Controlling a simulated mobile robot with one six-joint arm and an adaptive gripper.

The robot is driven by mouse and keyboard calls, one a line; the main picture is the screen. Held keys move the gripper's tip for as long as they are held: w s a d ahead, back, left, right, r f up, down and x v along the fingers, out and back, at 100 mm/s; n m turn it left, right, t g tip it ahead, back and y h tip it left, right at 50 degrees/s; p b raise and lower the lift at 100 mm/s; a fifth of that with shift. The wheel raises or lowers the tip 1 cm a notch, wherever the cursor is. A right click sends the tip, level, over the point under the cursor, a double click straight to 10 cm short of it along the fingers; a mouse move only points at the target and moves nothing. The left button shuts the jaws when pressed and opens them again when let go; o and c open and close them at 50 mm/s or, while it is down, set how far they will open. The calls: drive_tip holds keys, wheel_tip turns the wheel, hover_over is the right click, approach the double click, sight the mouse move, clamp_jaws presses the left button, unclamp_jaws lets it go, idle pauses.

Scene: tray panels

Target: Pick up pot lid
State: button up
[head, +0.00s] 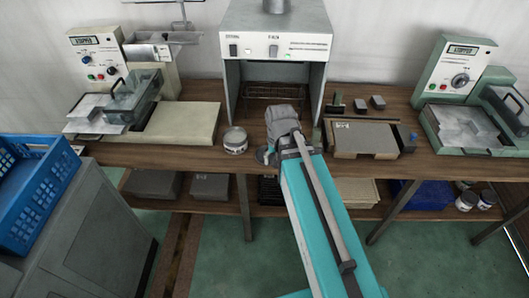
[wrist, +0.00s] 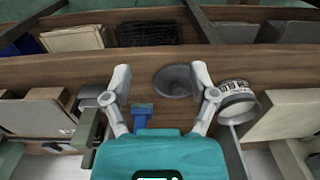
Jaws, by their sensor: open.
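The pot lid, a dark grey round disc (wrist: 173,80), lies on the brown wooden bench (wrist: 60,72) in the wrist view. My gripper (wrist: 161,73) is open and empty. Its two grey fingers are spread apart, with the lid seen between their tips, closer to the right finger. I cannot tell how high the fingertips are above the lid. In the head view the lid (head: 262,155) shows at the bench's front edge, partly hidden by my arm. A round metal pot (head: 235,140) with a label stands just left of it; it also shows in the wrist view (wrist: 235,100), beside the right finger.
A blue-ended object (wrist: 142,114) lies near the left finger in the wrist view. A grey hooded unit (head: 275,45) stands behind my arm. Panel machines stand left (head: 125,85) and right (head: 465,95). A flat grey block (head: 362,139) lies right of my arm.

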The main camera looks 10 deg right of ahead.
drive_tip(key=w+d+r+m+y+p, duration=0.1)
drive_tip(key=w+d+r+m+p, duration=0.1)
drive_tip(key=w+m, duration=1.2)
drive_tip(key=shift+r+m, duration=0.4)
drive_tip(key=shift+m, duration=0.6)
drive_tip(key=shift+f, duration=0.1)
drive_tip(key=f+b, duration=0.5)
drive_tip(key=a+f+b, duration=0.1)
drive_tip(key=f+b, duration=0.2)
drive_tip(key=shift+f, duration=0.15)
drive_tip(key=shift+f, duration=0.15)
drive_tip(key=f+b, duration=0.5)
drive_tip(key=shift+a, duration=0.4)
drive_tip(key=shift+r, duration=0.1)
drive_tip(key=c, duration=0.9)
